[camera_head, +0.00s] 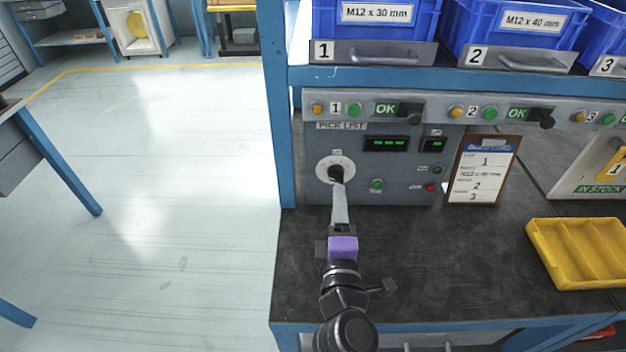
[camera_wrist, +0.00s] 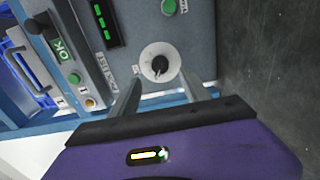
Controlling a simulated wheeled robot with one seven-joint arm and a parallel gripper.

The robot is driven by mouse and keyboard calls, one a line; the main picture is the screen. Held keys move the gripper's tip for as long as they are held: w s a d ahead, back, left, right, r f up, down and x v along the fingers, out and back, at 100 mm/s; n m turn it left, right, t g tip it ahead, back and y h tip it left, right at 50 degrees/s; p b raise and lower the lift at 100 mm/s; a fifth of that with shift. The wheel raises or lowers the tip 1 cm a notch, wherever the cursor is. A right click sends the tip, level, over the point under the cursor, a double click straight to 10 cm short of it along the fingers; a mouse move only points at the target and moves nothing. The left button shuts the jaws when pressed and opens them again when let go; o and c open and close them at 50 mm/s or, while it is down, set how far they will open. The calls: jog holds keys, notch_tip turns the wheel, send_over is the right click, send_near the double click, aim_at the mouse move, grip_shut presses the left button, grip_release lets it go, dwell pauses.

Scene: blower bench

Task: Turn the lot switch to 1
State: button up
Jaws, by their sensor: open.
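The lot switch (camera_head: 322,167) is a black knob on a round white dial on the grey pick-list panel (camera_head: 400,185). It also shows in the wrist view (camera_wrist: 148,58), above centre. The dial's marks are too small to read, so I cannot tell which setting the knob points to. My gripper (camera_head: 338,184) reaches toward the panel with its fingers in front of the dial. In the wrist view my gripper (camera_wrist: 159,80) is open, with one finger on each side of the dial. Nothing is held, and I cannot tell whether a finger touches the knob.
The panel has green displays (camera_head: 387,144), a green button (camera_head: 377,185) and a red button (camera_head: 430,188). A clipboard (camera_head: 505,157) leans at its right. A yellow tray (camera_head: 540,256) lies on the dark bench. Blue bins (camera_head: 375,35) stand above. The bench front is mostly clear.

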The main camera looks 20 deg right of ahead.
aim_at(336, 181)
jog(key=x, duration=0.7)
jog(key=shift+w+p, duration=0.3)
jog(key=shift+p, duration=0.1)
grip_shut()
jog(key=shift+f, duration=0.1)
